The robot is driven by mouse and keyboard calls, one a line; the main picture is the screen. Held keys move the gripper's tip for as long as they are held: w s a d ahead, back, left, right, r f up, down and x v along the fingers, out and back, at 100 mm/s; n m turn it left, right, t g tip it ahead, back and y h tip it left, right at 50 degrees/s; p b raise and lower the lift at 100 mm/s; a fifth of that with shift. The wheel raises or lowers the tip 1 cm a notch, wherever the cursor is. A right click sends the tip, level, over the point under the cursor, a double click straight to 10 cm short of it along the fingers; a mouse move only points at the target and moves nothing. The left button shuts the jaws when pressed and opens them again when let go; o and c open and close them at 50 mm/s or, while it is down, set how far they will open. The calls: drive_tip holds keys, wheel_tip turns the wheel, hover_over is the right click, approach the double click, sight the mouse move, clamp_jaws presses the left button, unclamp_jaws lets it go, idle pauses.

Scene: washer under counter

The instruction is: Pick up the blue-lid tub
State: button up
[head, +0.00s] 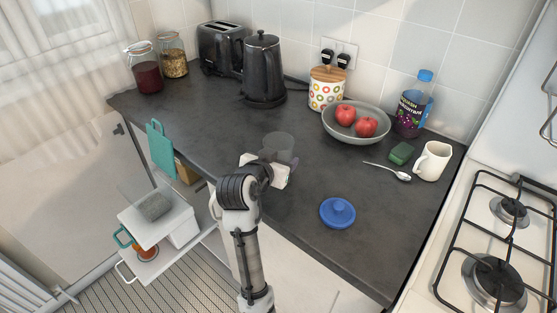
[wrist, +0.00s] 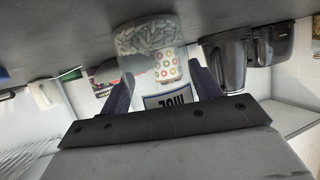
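A round blue lid with a knob (head: 337,211) lies flat on the dark counter, right of my gripper. No tub body shows under it. A grey see-through tub (head: 279,146) stands on the counter just beyond my gripper (head: 280,167), its near side partly hidden. In the wrist view the tub (wrist: 146,38) appears upside down, with grey patterned contents or markings. My gripper's fingers (wrist: 164,84) are spread apart. The tub is at or just past the fingertips, nearer the left finger, with a gap to the right one.
A bowl of red apples (head: 377,132), a patterned jar (head: 326,94) and a black kettle (head: 263,72) stand behind. A green sponge (head: 401,153), spoon (head: 388,172) and white mug (head: 432,161) are at the right, before the hob (head: 495,245). Counter around the lid is clear.

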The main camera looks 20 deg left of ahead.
drive_tip(key=c, duration=0.7)
drive_tip(key=shift+r, duration=0.1)
drive_tip(key=shift+c, duration=0.8)
